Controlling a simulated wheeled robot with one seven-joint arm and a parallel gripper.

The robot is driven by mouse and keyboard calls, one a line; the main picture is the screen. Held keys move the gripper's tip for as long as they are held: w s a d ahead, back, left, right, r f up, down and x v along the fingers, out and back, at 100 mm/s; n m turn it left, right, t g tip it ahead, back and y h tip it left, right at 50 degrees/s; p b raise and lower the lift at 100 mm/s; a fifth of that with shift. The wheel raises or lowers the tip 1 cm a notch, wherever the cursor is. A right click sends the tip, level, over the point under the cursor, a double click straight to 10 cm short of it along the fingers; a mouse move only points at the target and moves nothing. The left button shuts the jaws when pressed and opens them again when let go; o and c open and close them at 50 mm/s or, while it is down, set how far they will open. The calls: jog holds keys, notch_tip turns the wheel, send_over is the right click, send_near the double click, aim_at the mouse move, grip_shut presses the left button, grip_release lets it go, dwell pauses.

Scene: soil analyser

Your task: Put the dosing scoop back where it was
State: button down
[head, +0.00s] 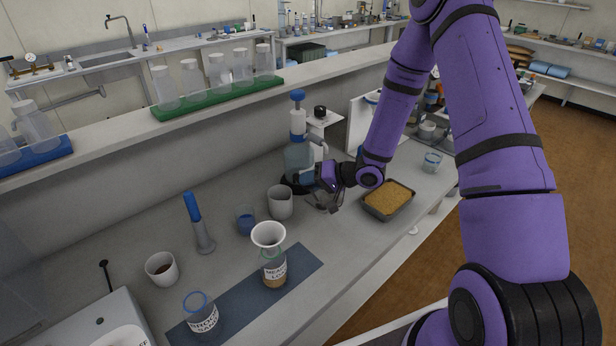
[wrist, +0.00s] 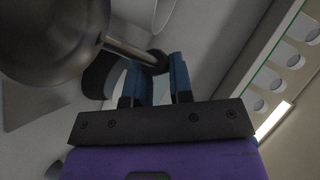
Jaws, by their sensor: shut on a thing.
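The dosing scoop shows in the wrist view as a large dark metal bowl (wrist: 50,38) at upper left, with a thin metal handle running to a dark round end between my fingers. My gripper (wrist: 157,65) is shut on that handle end with its blue fingers. In the head view my gripper (head: 322,174) is over the bench, just right of the bottle with the blue-topped pump. The scoop is small and partly hidden there, seeming to hang below the gripper. I cannot tell the scoop's original place from these frames.
A dark tray of tan grains (head: 388,213) lies right of my gripper. A grey cup (head: 280,203), a blue-liquid beaker (head: 245,221) and a funnel-topped bottle (head: 274,270) stand to the left. The pump bottle (head: 298,158) is close by. Bare bench lies in front of the cup.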

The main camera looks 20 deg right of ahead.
jog(key=shift+f, duration=2.95)
jog(key=shift+f, duration=0.6)
jog(key=c, duration=0.9)
grip_release()
jog(key=shift+d, duration=0.1)
jog(key=v, duration=1)
jog(key=shift+s+d+r, duration=0.15)
jog(key=shift+s+d, duration=0.1)
